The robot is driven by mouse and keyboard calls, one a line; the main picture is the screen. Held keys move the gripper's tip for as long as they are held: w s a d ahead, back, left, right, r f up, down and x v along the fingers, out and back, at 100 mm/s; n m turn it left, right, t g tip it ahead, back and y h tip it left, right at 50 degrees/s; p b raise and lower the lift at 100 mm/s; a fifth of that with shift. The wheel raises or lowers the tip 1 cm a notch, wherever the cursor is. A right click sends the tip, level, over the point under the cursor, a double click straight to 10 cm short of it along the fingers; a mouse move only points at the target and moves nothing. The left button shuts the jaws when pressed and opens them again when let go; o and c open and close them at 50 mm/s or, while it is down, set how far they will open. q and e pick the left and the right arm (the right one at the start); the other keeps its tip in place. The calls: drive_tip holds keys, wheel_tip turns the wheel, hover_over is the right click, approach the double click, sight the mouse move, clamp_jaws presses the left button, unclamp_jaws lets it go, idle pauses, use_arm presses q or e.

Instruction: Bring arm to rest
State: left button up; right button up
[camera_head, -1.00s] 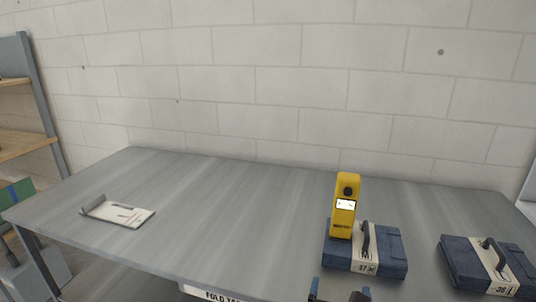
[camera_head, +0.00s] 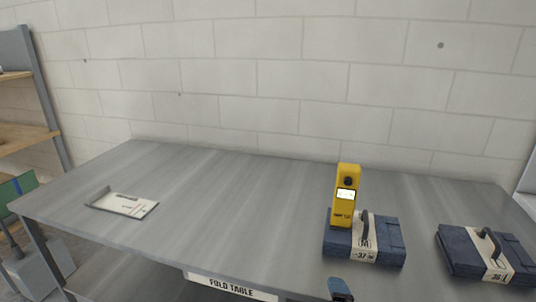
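Only a small dark blue and black tip of one of my grippers (camera_head: 340,290) shows at the bottom edge of the head view, below the table's front edge. I cannot tell from it which arm it belongs to or whether it is open. A yellow handheld device (camera_head: 346,196) with a lit screen stands upright at the left part of a folded blue bundle (camera_head: 377,250) with a paper band marked 37. Nothing of mine touches either one. The rest of my arms is out of view.
The grey fold table (camera_head: 230,190) is bare in the middle. A second blue bundle (camera_head: 460,250) lies at the right. A clipboard-like board (camera_head: 125,204) lies at the left. A shelf (camera_head: 28,137) stands far left, and a block wall runs behind.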

drive_tip(key=s+d+f+m+g, duration=0.4)
drive_tip(key=s+d+f+m, duration=1)
drive_tip(key=s+d+f, duration=0.1)
wheel_tip(320, 180, down, 2)
drive_tip(key=shift+s+f+g, duration=0.2)
drive_tip(key=shift+s+g, duration=0.1)
drive_tip(key=shift+s, duration=0.25)
